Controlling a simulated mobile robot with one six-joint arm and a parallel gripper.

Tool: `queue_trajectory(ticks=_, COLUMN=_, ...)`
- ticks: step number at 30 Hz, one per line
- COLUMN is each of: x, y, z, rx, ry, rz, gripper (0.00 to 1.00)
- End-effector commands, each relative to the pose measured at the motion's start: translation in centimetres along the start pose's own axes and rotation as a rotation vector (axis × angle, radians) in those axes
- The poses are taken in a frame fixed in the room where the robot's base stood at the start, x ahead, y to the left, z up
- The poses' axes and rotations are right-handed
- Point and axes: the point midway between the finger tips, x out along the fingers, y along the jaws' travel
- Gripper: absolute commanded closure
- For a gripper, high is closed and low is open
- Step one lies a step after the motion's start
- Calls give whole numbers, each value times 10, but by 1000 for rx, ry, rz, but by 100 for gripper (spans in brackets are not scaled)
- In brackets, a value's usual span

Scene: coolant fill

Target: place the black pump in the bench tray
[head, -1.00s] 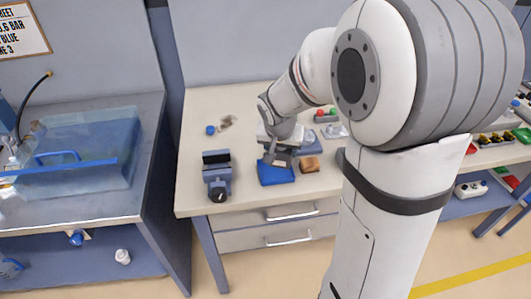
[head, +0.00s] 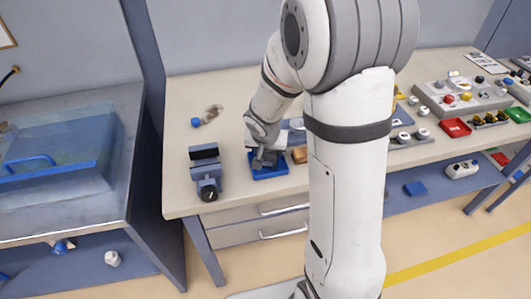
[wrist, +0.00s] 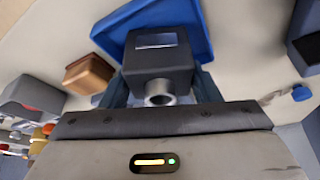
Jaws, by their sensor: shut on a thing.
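The black pump (wrist: 158,62) is a dark boxy body with a pale window on top and a round metal port facing my gripper. My gripper (wrist: 160,88) is shut on it, with a finger at each side. In the wrist view the pump is in front of the blue bench tray (wrist: 118,34) and overlaps its middle. In the head view my gripper (head: 263,160) is low over the blue tray (head: 271,172) on the bench. The pump is mostly hidden there by my gripper. I cannot tell whether it touches the tray floor.
A blue-grey vise (head: 206,172) stands left of the tray. A brown block (head: 299,154) sits close on its right. A blue cap (head: 196,122) lies behind on the bench. Buttons and small parts (head: 450,97) fill the right side.

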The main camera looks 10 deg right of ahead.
Motion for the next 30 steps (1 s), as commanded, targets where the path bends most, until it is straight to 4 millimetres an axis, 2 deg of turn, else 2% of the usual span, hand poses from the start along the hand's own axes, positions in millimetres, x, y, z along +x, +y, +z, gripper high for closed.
queue_trajectory(ticks=14, x=9, y=-1, z=4, rx=0, ry=1, rz=-1, gripper=73)
queue_trajectory(ticks=15, x=7, y=-1, z=3, rx=0, ry=0, rz=-1, gripper=41)
queue_trajectory(ticks=22, x=7, y=-1, z=3, rx=-1, ry=0, rz=-1, gripper=22)
queue_trajectory(ticks=30, x=5, y=-1, z=3, rx=-2, ry=0, rz=-1, gripper=22)
